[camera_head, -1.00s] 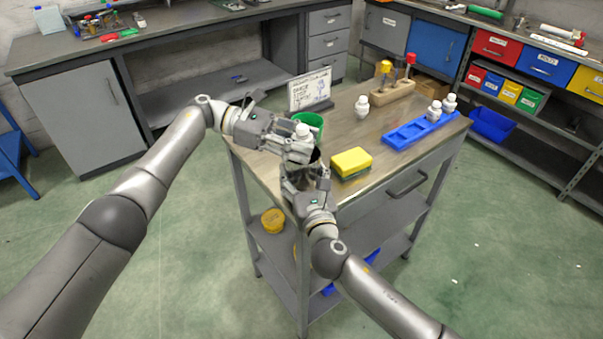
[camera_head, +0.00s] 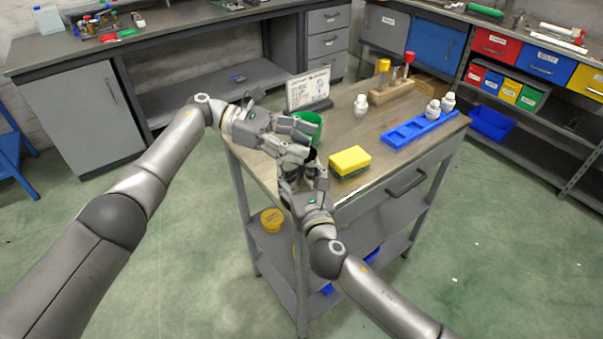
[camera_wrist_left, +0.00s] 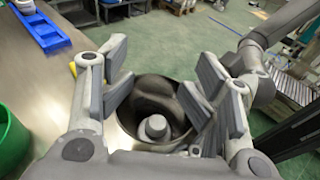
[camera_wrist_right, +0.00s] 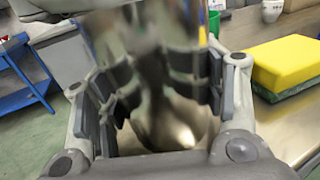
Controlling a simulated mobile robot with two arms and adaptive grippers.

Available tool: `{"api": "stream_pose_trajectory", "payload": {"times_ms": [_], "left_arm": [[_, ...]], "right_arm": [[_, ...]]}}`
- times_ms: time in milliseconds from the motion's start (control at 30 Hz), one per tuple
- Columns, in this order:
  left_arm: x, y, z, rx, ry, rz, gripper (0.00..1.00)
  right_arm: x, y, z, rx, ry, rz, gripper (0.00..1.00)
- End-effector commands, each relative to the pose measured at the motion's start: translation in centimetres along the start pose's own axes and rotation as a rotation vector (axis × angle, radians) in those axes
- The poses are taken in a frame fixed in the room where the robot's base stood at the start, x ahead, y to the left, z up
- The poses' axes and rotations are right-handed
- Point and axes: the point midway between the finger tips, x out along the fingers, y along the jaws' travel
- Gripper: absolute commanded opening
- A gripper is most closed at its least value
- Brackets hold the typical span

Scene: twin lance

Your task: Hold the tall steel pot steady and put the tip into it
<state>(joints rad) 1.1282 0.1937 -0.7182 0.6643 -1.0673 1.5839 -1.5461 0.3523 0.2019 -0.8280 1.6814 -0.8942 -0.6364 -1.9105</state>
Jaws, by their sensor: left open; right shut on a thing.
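The tall steel pot (camera_wrist_right: 165,115) stands on the cart top, mostly hidden by my grippers in the head view. My right gripper (camera_head: 303,175) is shut around its shiny wall, with a finger on each side in the right wrist view. My left gripper (camera_head: 300,140) is open just above the pot's mouth, its fingers spread apart in the left wrist view. The pale tip (camera_wrist_left: 155,127) shows inside the dark opening, below and between the open left fingers, apart from them. Whether it rests on the pot's bottom is unclear.
A yellow sponge (camera_head: 350,161) lies right beside the pot, and a green cup (camera_head: 309,124) stands behind. A blue rack (camera_head: 407,133) with white pieces, a lone white piece (camera_head: 361,107), a wooden block (camera_head: 390,93) with tools and a sign (camera_head: 309,91) fill the cart's back.

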Motion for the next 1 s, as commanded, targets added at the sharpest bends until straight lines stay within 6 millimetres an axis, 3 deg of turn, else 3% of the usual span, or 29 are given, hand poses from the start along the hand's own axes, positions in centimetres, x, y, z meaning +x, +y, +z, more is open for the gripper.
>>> {"api": "stream_pose_trajectory", "payload": {"times_ms": [33,300,467,1000], "left_arm": [[-1.3,-0.3,-2.9,-0.046,0.045,0.012,0.62],[-7.0,-0.3,-1.5,-0.027,0.027,0.013,0.62],[-9.1,-0.3,-0.5,-0.013,0.014,0.011,0.62],[-11.2,-0.3,0.3,0.001,0.003,0.011,0.62]], "right_arm": [[0.1,-0.3,0.4,0.002,-0.011,-0.007,0.39],[0.1,-0.7,0.4,0.002,-0.009,-0.016,0.39],[0.1,-0.6,0.2,0.002,-0.005,-0.013,0.39],[0.0,-0.4,-0.1,0.0,0.003,-0.01,0.39]]}}
